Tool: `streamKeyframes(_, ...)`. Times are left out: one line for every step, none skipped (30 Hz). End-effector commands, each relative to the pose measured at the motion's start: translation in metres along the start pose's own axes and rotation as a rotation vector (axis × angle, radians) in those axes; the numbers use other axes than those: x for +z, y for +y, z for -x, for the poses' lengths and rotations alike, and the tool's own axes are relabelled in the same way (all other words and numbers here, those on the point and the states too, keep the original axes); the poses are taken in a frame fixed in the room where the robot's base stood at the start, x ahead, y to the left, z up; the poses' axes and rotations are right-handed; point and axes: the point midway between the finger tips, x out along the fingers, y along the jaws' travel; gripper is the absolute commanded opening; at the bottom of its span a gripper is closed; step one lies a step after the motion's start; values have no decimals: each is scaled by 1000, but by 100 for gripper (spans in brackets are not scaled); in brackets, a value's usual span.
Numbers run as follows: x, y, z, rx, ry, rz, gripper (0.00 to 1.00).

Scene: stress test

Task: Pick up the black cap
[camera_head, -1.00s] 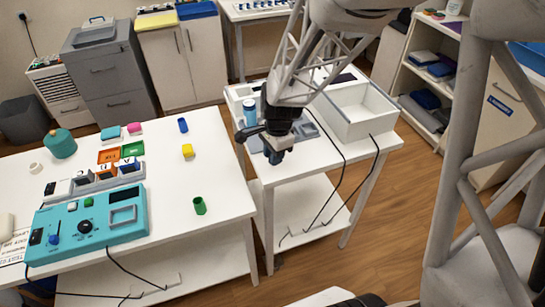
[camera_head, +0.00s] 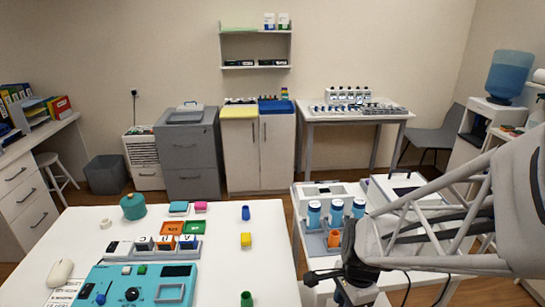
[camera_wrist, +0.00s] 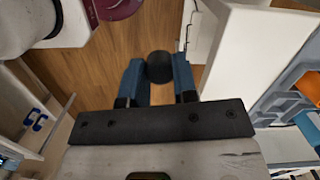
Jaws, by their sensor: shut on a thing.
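The black cap (camera_wrist: 160,67) shows in the wrist view as a dark round piece between the two blue fingertips of my gripper (camera_wrist: 158,75). The fingers are closed on it from both sides, and wooden floor shows behind it. In the head view my gripper (camera_head: 352,290) is low, by the white right-hand table, and partly cut off by the bottom edge. The cap cannot be made out in that view.
Blue bottles (camera_head: 314,214) and an orange piece (camera_head: 334,239) stand on the right-hand table. The left table (camera_head: 230,270) holds a teal device (camera_head: 140,285), a teal pot (camera_head: 133,207) and coloured blocks. A white table edge (camera_wrist: 240,60) is close right of the fingers.

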Motion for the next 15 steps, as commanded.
streamKeyframes(1,5,1,-2,1,0,5)
streamKeyframes(2,8,1,-2,1,0,5)
streamKeyframes(3,11,1,-2,1,0,5)
streamKeyframes(4,13,2,-2,1,0,5)
streamKeyframes(4,16,2,-2,1,0,5)
streamKeyframes(5,18,2,-2,1,0,5)
streamKeyframes(5,19,2,-2,1,0,5)
streamKeyframes(6,21,2,-2,1,0,5)
streamKeyframes(6,22,2,-2,1,0,5)
streamKeyframes(6,23,2,-2,1,0,5)
streamKeyframes(6,24,2,-2,1,0,5)
streamKeyframes(7,25,2,-2,1,0,5)
streamKeyframes(7,25,2,-1,1,0,5)
streamKeyframes(7,25,2,-1,1,0,5)
streamKeyframes(7,26,2,-1,1,0,5)
